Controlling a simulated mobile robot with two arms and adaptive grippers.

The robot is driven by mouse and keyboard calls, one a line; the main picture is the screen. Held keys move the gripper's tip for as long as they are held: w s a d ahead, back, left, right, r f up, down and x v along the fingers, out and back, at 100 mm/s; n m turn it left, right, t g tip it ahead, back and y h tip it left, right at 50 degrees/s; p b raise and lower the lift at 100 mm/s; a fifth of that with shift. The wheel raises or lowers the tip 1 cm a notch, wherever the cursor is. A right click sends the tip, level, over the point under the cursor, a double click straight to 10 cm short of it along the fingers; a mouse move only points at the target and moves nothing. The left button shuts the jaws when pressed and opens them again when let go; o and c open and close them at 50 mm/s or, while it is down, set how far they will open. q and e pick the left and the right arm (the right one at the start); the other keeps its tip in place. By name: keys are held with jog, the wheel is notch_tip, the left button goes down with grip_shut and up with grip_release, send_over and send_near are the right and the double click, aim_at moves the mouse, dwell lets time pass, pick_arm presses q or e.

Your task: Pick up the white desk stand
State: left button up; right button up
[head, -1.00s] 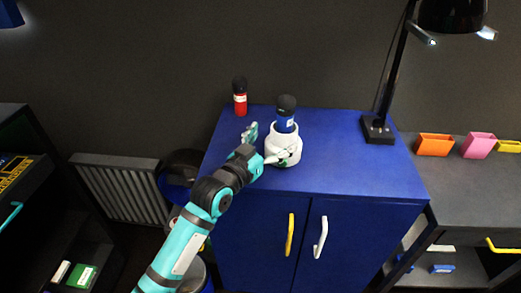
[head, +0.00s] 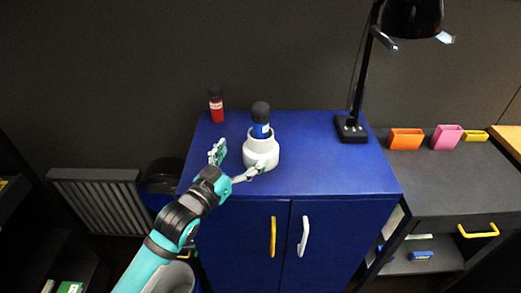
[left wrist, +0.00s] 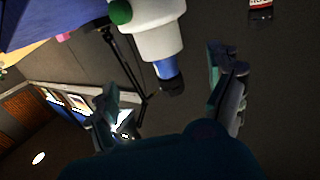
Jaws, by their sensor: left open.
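The white desk stand (head: 262,153) is a rounded white holder upright on the blue cabinet top, with a blue bottle (head: 261,130) with a dark cap standing in it. My left gripper (head: 233,163) is open and empty at the stand's near left side; one finger lies left of it, the other close to its lower front. I cannot tell whether that finger touches it. In the left wrist view the stand (left wrist: 150,28) appears upside down beyond the open fingers (left wrist: 170,95), with a green ball (left wrist: 120,12) at its side. My right gripper is not in view.
A red bottle (head: 216,106) with a dark cap stands at the back left of the blue cabinet (head: 330,175). A black desk lamp (head: 352,128) stands at its back right. Orange (head: 406,139) and pink (head: 446,137) containers sit on the grey desk. The cabinet top right of the stand is clear.

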aim_at(257, 139)
pick_arm(q)
jog(key=x, duration=0.4)
jog(key=shift+w+d+r, duration=0.1)
jog(key=shift+w+d, duration=0.05)
jog(key=shift+w, duration=0.1)
jog(key=shift+f+p+x, duration=0.2)
jog(key=shift+x, duration=1.35)
jog(key=shift+f+p+x, duration=0.2)
jog(key=shift+x, duration=1.35)
jog(key=shift+w, duration=0.1)
jog(key=c, duration=1.1)
jog(key=shift+r, duration=0.1)
